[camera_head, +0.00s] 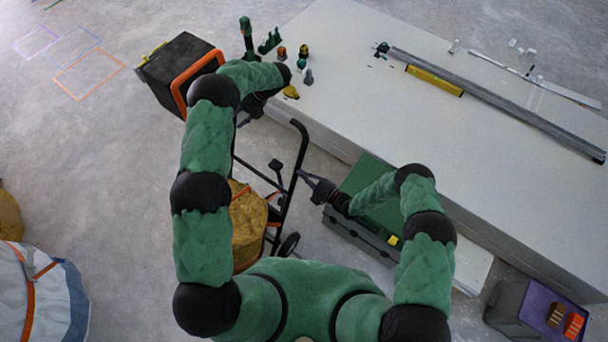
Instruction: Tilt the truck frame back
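The truck frame (303,142) is a black tubular hand truck in the middle of the head view, with curved handle tops and a wheel (288,245) low on its right. A yellow-brown round load (247,226) with an orange strap sits against it, partly hidden by my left arm. My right gripper (300,174) points left with its fingertips at the frame's right upright; whether they close around it is too small to tell. My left gripper (246,116) is by the frame's upper left side, mostly hidden by its own wrist, and its fingers do not show clearly.
A long pale panel (420,125) carries a yellow level (435,80), a grey bar (500,97) and small tools. A black-orange case (178,72) stands upper left. A green-lidded box (372,215) lies beside my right forearm. A white-blue bag (45,300) is lower left. The left floor is mostly clear.

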